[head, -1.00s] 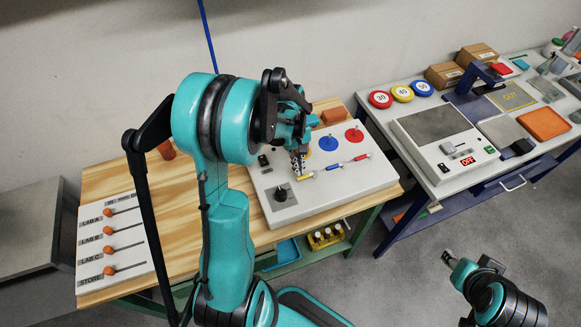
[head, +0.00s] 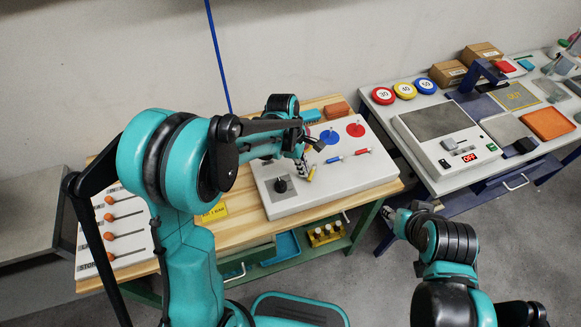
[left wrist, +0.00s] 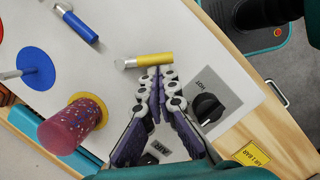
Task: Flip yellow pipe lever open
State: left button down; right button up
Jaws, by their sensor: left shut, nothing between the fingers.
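The yellow pipe lever (head: 312,173) sits on the white panel (head: 350,187), near the black knob, and is angled off the line of the blue lever (head: 333,159) and red lever (head: 362,152). In the left wrist view the yellow lever (left wrist: 150,60) lies nearly level, with a silver end at its left. My left gripper (head: 307,175) is shut and empty. In the left wrist view its fingertips (left wrist: 158,72) are right at the lever's side; contact is unclear. My right gripper (head: 390,213) hangs off the table to the right, its jaws too small to judge.
A black knob (left wrist: 207,108) marked HOT is close to the left fingers. A speckled pink cylinder (left wrist: 75,125) stands on a yellow disc beside them. Blue (head: 329,138) and red (head: 355,130) discs with pins lie behind the levers. The panel's right front is clear.

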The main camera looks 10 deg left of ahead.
aim_at(315, 182)
pick_arm(q)
jog(key=n, duration=0.1)
jog(key=d+n, duration=0.1)
jog(key=shift+s+d+n+t, duration=0.1)
jog(key=shift+s+n+t, duration=0.3)
jog(key=n, duration=0.1)
jog(key=d+n, duration=0.1)
jog(key=n, duration=0.1)
jog(key=shift+s+d+t, duration=0.15)
jog(key=shift+t, duration=0.15)
jog(key=shift+d, duration=0.1)
jog(key=shift+d+b, duration=0.15)
jog(key=shift+b, duration=0.15)
jog(key=shift+d, duration=0.1)
